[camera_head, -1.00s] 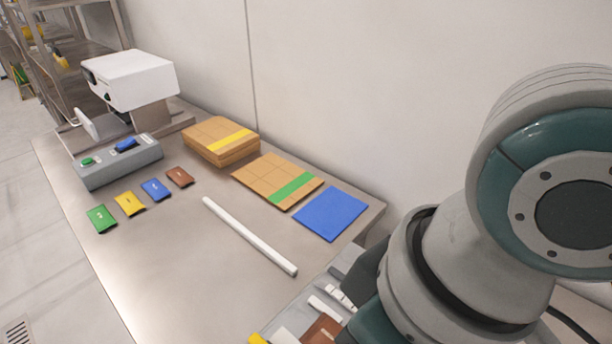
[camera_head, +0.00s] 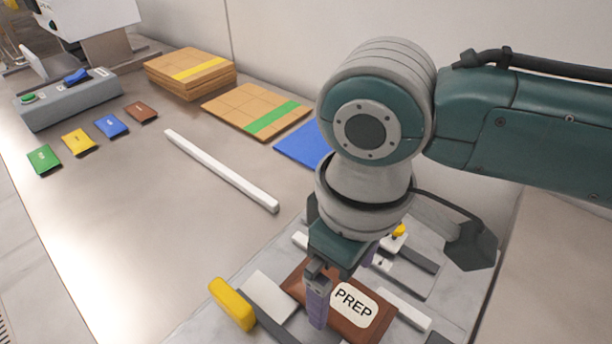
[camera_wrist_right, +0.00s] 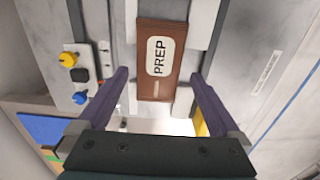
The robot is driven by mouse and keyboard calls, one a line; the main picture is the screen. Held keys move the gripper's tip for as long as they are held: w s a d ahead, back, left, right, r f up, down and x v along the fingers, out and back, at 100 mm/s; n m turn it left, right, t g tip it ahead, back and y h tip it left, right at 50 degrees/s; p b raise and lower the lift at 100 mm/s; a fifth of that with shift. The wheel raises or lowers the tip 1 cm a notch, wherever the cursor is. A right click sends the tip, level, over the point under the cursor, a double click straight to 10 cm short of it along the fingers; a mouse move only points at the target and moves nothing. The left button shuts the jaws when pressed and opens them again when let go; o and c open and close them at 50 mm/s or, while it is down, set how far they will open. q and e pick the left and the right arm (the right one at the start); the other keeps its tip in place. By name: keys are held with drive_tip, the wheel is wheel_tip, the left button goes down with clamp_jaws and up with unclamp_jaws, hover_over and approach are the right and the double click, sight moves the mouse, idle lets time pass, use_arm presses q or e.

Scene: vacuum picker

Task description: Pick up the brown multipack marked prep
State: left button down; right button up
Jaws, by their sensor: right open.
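The brown multipack marked PREP (camera_head: 353,303) lies flat in a grey fixture at the bottom of the head view. In the right wrist view the brown multipack (camera_wrist_right: 157,60) sits upright in the picture between pale guide blocks. My right gripper (camera_head: 345,284) is open above the pack, its purple fingers pointing down. In the right wrist view the open fingers (camera_wrist_right: 160,76) show on either side of the pack with gaps; I cannot tell their exact height above it. Part of the pack is hidden behind the near finger. My left gripper is not in view.
A yellow block (camera_head: 232,303) stands at the fixture's left side. A white bar (camera_head: 222,170) lies on the steel table (camera_head: 150,210). Behind are stacked cartons (camera_head: 190,85), a green-striped carton (camera_head: 240,105), small coloured packs and a button box (camera_head: 70,98). The wall is close behind.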

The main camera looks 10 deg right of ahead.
sight(339, 293)
drive_tip(key=f, duration=0.3)
drive_tip(key=shift+w+f+b, duration=0.2)
drive_tip(key=shift+f+b, duration=0.1)
drive_tip(key=shift+b, duration=0.1)
drive_tip(key=shift+a, duration=0.1)
drive_tip(key=shift+r, duration=0.1)
drive_tip(key=c, duration=1.5)
